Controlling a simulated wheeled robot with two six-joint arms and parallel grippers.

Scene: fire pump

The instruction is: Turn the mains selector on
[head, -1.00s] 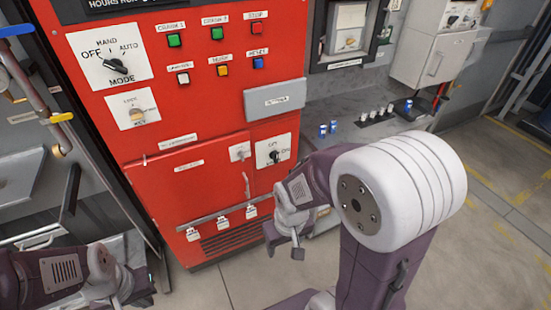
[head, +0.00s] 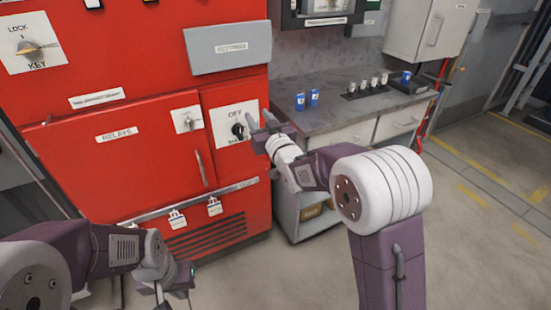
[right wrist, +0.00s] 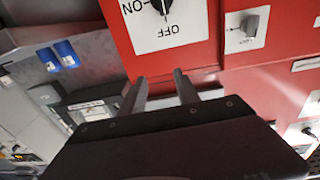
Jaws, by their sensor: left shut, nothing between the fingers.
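The mains selector (head: 238,130) is a black knob on a white plate (head: 221,121) at the right of the red cabinet. OFF shows at its top in the head view, and my right gripper hides the plate's right part. The knob also shows upside down at the top of the right wrist view (right wrist: 160,5), with ON and OFF readable; its narrow end appears towards OFF. My right gripper (head: 262,124) is open and empty, just right of the plate, apart from the knob. Its two fingers show below the plate in the right wrist view (right wrist: 160,88). My left gripper (head: 172,292) is shut and low.
A small lock knob (head: 186,120) and a door handle (head: 199,168) sit left of the selector. A grey settings flap (head: 229,46) is above. A grey counter (head: 330,118) with blue cups (head: 314,97) stands right of the cabinet. The floor in front is clear.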

